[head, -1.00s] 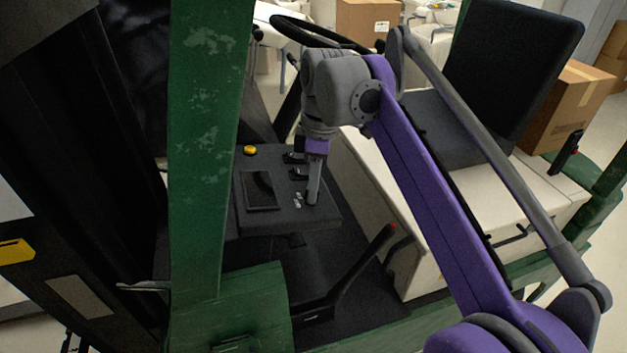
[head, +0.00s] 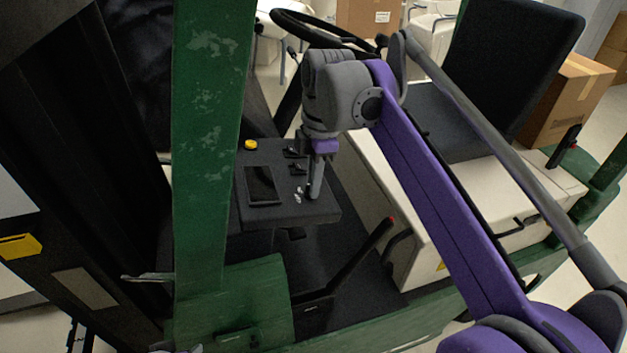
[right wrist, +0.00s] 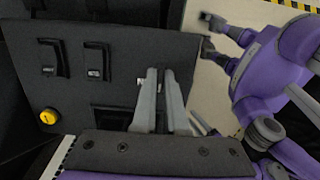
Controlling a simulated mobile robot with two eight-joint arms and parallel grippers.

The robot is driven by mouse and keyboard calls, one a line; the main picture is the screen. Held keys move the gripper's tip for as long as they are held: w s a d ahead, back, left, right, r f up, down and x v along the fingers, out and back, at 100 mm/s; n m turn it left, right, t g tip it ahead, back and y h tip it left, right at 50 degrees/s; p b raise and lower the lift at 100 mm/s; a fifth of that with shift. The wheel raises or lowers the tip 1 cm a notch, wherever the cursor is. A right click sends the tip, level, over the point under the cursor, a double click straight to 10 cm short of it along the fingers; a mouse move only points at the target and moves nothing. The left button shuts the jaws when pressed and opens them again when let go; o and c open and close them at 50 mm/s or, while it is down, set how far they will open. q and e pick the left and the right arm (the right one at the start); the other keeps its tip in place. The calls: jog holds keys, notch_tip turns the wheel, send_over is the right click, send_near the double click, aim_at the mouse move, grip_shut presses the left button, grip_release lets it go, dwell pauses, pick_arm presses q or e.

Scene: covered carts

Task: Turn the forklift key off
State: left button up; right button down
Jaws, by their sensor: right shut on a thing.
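The dark control panel (head: 225,210) of the green forklift lies left of the seat. My right gripper (head: 314,194) points straight down at the panel's right side. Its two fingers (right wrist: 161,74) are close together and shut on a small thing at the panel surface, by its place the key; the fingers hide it. A small silver piece (head: 298,194) shows just left of the fingertips; it also shows in the right wrist view (right wrist: 140,82). I cannot read the key's angle. My left gripper is not clearly in view.
A yellow knob (head: 251,144), black switches (head: 297,168) and a dark screen (head: 263,185) are on the panel. A green post (head: 208,130) stands at left, a steering wheel (head: 318,30) behind, and a red-tipped lever (head: 365,255) in front.

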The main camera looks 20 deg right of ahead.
jog(key=c, duration=1)
grip_release()
jog(key=shift+o, duration=0.2)
pick_arm(q)
jog(key=r+p, duration=0.1)
jog(key=w+r, duration=0.1)
jog(key=shift+w+r+p, duration=0.3)
jog(key=shift+r+p, duration=0.05)
pick_arm(e)
notch_tip(320, 180, up, 11)
jog(key=d, duration=0.1)
pick_arm(q)
jog(key=shift+s, duration=0.1)
pick_arm(e)
jog(key=shift+f, duration=0.1)
